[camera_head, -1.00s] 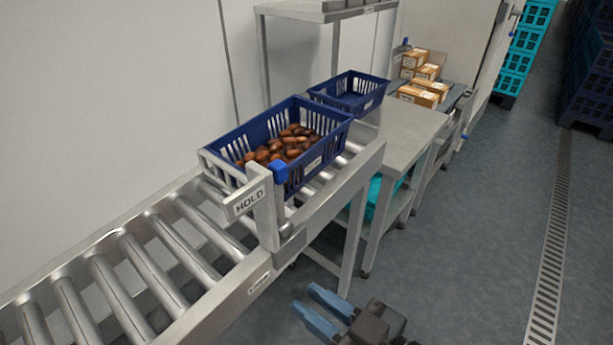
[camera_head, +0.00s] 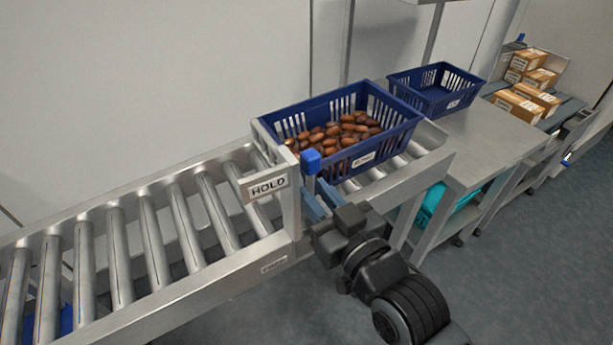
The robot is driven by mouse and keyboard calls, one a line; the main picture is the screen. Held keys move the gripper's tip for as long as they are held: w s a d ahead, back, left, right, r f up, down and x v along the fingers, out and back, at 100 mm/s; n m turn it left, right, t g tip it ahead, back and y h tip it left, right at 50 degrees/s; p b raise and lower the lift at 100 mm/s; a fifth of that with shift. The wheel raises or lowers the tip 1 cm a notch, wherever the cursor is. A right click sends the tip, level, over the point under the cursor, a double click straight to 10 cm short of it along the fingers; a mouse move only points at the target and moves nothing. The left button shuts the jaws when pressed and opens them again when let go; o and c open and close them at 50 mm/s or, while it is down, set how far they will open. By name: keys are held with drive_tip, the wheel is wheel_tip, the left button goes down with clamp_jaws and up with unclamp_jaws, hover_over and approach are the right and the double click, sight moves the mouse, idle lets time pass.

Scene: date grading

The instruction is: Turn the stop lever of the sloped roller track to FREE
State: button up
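The sloped roller track (camera_head: 205,275) runs from the lower left up to the right. A grey stop frame (camera_head: 262,140) stands across the rollers at the left end of a blue crate (camera_head: 395,141) of dates. My gripper (camera_head: 316,196) is just below and right of the knob, its two blue fingers apart with nothing seen between them. The lever's lower part is partly hidden by the post and fingers.
An empty-looking blue crate (camera_head: 436,90) stands behind the date crate. A grey table (camera_head: 497,145) and cartons (camera_head: 520,105) are at the right. The rollers left of the stop are bare. Open floor (camera_head: 540,260) lies at the lower right.

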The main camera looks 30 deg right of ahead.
drive_tip(key=shift+w, duration=2.1)
clamp_jaws()
